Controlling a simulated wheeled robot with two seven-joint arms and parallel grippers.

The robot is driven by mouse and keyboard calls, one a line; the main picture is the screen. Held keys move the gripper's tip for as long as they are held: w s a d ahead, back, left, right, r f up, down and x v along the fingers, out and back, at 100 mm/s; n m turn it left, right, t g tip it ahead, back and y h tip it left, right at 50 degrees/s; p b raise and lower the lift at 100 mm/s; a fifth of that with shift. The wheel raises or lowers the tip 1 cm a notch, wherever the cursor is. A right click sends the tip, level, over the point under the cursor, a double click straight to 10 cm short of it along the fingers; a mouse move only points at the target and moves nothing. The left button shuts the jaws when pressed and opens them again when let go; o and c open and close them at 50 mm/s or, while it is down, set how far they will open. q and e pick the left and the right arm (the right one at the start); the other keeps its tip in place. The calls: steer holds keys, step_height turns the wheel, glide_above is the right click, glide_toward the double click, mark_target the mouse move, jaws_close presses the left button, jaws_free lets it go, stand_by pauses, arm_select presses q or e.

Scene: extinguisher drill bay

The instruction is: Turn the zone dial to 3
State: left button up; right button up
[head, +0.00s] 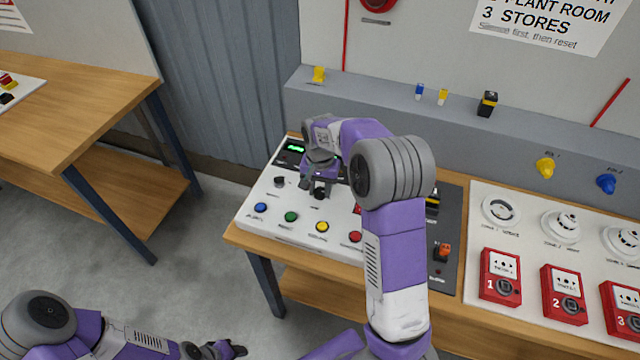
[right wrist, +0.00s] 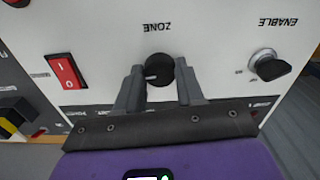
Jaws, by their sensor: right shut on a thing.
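The zone dial (right wrist: 159,68) is a round black knob with a pale pointer mark, beneath the upside-down word ZONE on a white panel (head: 262,212). In the right wrist view the mark points left. My right gripper (right wrist: 158,75) is shut on the dial, one finger on each side. In the head view the dial (head: 320,194) shows small under the right gripper (head: 318,186). The numbers around the dial are too small or hidden to read. My left gripper (head: 236,349) is low at the bottom of the head view, away from the panel; its jaw opening is unclear.
The black ENABLE switch (right wrist: 270,66) and a red rocker switch (right wrist: 66,71) flank the dial. Coloured buttons, such as the green one (head: 291,216), line the panel's front. Red call points (head: 500,277) stand on the right board. Open floor (head: 190,270) lies left of the bench.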

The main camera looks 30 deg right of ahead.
mark_target(320, 191)
steer(key=shift+r+m+p, duration=0.1)
steer(key=shift+m+p, duration=0.2)
steer(key=shift+m, duration=0.3)
steer(key=o, duration=1)
steer(key=shift+o, duration=0.2)
step_height(320, 191, up, 8)
steer(key=shift+f+p, duration=0.25)
steer(key=shift+p, duration=0.5)
